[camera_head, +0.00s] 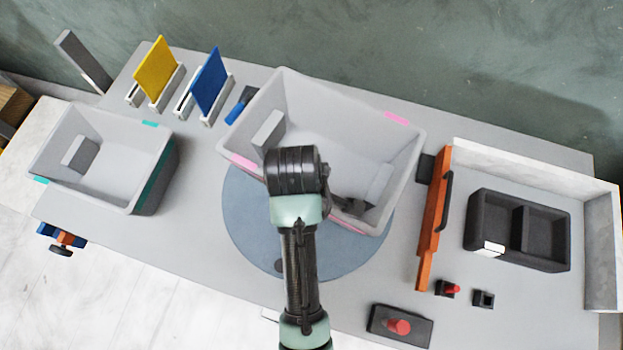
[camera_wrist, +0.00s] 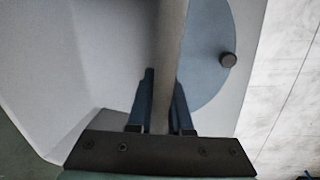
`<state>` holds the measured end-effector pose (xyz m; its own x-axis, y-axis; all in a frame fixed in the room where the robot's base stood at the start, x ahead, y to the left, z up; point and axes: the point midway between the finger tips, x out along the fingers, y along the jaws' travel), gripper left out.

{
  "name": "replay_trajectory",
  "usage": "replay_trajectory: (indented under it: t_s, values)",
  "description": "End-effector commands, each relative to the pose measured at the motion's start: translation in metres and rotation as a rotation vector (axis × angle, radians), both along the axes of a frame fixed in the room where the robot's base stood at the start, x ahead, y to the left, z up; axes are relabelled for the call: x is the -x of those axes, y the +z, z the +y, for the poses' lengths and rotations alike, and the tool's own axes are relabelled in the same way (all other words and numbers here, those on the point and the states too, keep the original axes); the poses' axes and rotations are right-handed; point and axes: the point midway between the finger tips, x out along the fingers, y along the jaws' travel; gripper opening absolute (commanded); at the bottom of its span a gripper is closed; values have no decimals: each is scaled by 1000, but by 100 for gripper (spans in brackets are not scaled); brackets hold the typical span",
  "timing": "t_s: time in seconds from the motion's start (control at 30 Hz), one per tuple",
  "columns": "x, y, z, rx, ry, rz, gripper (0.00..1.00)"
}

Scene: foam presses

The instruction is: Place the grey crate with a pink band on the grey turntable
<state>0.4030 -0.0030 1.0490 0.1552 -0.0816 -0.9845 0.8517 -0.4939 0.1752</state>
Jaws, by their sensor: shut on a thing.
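The grey crate with a pink band (camera_head: 405,150) is open-topped and empty, with pink marks on its rim and a pink strip low on its near side. It overlaps the far part of the grey turntable (camera_head: 250,225); whether it touches the disc or hangs above it cannot be told. My gripper (camera_head: 352,204) is shut on the crate's near wall. In the wrist view, my gripper's fingers (camera_wrist: 160,105) straddle the crate's wall (camera_wrist: 168,50). The turntable (camera_wrist: 205,75) shows beyond that wall with a dark knob. My arm hides part of the crate and disc.
A grey crate with a teal band (camera_head: 100,170) stands at left. Yellow (camera_head: 156,70) and blue (camera_head: 209,83) panels stand in holders behind. At right are an orange bar (camera_head: 433,225), a black two-compartment tray (camera_head: 480,235) and a red button (camera_head: 398,326).

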Motion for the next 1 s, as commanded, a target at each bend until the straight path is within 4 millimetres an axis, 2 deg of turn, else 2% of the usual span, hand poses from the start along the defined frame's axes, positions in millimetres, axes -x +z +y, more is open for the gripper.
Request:
replay_trajectory:
  t_s: [0.1,0.23,0.5,0.67,0.9,1.0]
  values:
    - [2,9,1,6,128,-11,0]
    - [3,9,1,12,198,-15,0]
    - [4,-36,1,13,212,-13,0]
    - [3,-50,1,13,210,-15,0]
    - [3,-83,1,13,209,-15,0]
    - [3,-88,1,13,210,-17,0]
